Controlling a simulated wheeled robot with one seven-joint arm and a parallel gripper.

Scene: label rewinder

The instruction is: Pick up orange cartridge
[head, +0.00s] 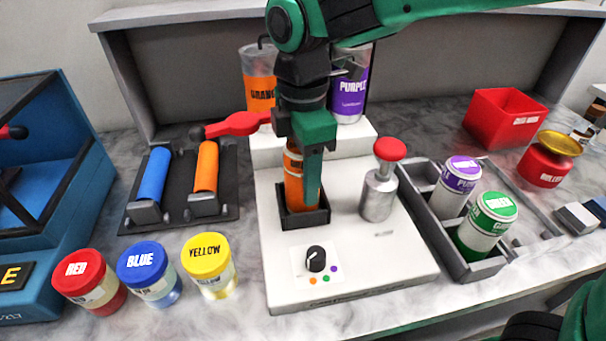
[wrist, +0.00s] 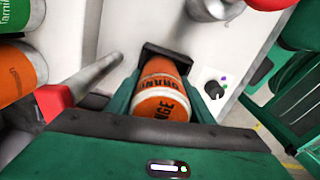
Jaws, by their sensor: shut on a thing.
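The orange cartridge (head: 292,181) stands in a square black socket (head: 304,217) on the white machine in the head view. In the wrist view the orange cartridge (wrist: 161,95) shows its pale label end with black lettering, and its far end is at the black socket (wrist: 167,55). My gripper (head: 310,180) reaches down over it from above, and its green fingers lie on both sides of the cartridge. The gripper (wrist: 160,98) is shut on it. The gripper hides part of the cartridge in the head view, so I cannot tell whether its bottom is clear of the socket.
A red-handled lever (head: 238,124) is close left of my gripper. A red-knobbed metal plunger (head: 380,185) stands right. A grey tray (head: 452,240) holds purple and green cartridges. Orange and purple containers (head: 350,92) stand behind. Red, blue and yellow jars (head: 208,264) stand front left.

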